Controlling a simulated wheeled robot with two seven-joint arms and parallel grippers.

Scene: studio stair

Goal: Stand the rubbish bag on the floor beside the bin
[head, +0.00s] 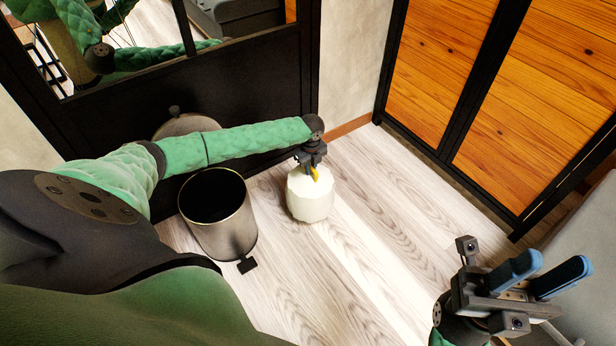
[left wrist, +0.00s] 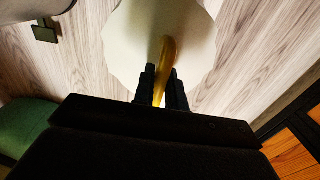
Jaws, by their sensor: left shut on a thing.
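The rubbish bag (head: 310,198) is a white, rounded bag with a yellow tie (left wrist: 168,58) at its top. It is upright at the floor, just right of the bin (head: 222,222), with a small gap between them. My left gripper (head: 313,172) is above the bag and shut on its yellow tie. In the left wrist view, the fingers of the left gripper (left wrist: 162,88) are on either side of the tie, and the bag (left wrist: 190,30) fills the top middle. The bin is a metal cylinder with a dark, open mouth and a pedal. My right gripper (head: 545,277) is open and empty at the lower right.
The bin's round lid (head: 186,126) is raised behind it, partly hidden by my left arm. A black-framed panel stands behind. Wooden cabinet doors (head: 530,90) are at the right. The wood floor (head: 370,240) right of the bag is clear. A grey piece stands at the right edge.

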